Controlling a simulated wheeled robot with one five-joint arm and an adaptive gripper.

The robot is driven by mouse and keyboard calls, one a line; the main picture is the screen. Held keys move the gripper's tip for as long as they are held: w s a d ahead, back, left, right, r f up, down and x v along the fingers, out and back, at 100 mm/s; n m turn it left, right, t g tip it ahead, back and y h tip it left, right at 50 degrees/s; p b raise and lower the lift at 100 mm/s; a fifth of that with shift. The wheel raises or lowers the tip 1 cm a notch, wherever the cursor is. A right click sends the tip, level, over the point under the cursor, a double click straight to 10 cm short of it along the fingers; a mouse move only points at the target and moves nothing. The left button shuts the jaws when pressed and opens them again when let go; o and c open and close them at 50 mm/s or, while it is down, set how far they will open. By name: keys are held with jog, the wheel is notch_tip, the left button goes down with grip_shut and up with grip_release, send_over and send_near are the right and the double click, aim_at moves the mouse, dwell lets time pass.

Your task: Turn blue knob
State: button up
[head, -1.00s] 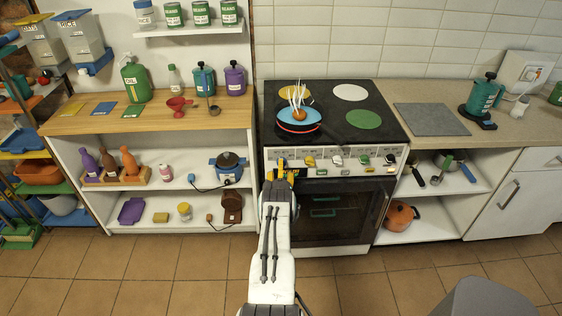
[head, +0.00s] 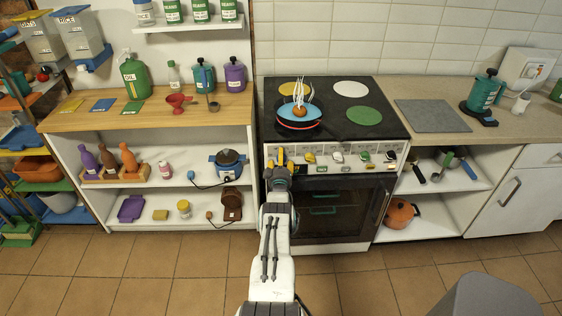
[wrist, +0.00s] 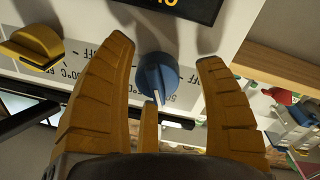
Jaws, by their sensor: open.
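The blue knob (wrist: 157,75) is on the white front panel of the stove, in the wrist view. It sits between the two yellow fingers of my gripper (wrist: 168,70), which are open with a gap on each side of the knob. Its lower tip reaches close to a short yellow part between the fingers; I cannot tell whether they touch. In the head view my gripper (head: 278,168) is at the left end of the stove's (head: 325,225) knob panel and hides the blue knob there.
A yellow knob (wrist: 33,45) is beside my left finger in the wrist view; more knobs continue along the panel. A dark display (wrist: 185,5) is above the blue knob. A blue pan (head: 299,122) with steam-like white wisps stands on the cooktop (head: 335,112). The shelf unit (head: 150,210) is left of the stove.

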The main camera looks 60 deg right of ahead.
dwell(0.3)
jog(key=shift+r, duration=0.1)
jog(key=c, duration=1.2)
jog(key=shift+w+b, duration=0.1)
jog(key=shift+b, duration=0.4)
jog(key=shift+d+b, duration=0.1)
jog(key=shift+b, duration=0.5)
jog(key=n+b, duration=0.1)
jog(key=b, duration=0.4)
jog(key=shift+w+n, duration=0.1)
jog(key=shift+n, duration=0.2)
jog(key=n+b, duration=0.1)
jog(key=b, duration=0.5)
jog(key=shift+r+b, duration=0.25)
jog(key=shift+b, duration=0.25)
jog(key=o, duration=1)
jog(key=shift+w+a+f, duration=0.1)
jog(key=shift+a, duration=0.1)
jog(key=shift+c, duration=0.2)
jog(key=shift+o, duration=1.2)
jog(key=shift+f, duration=0.2)
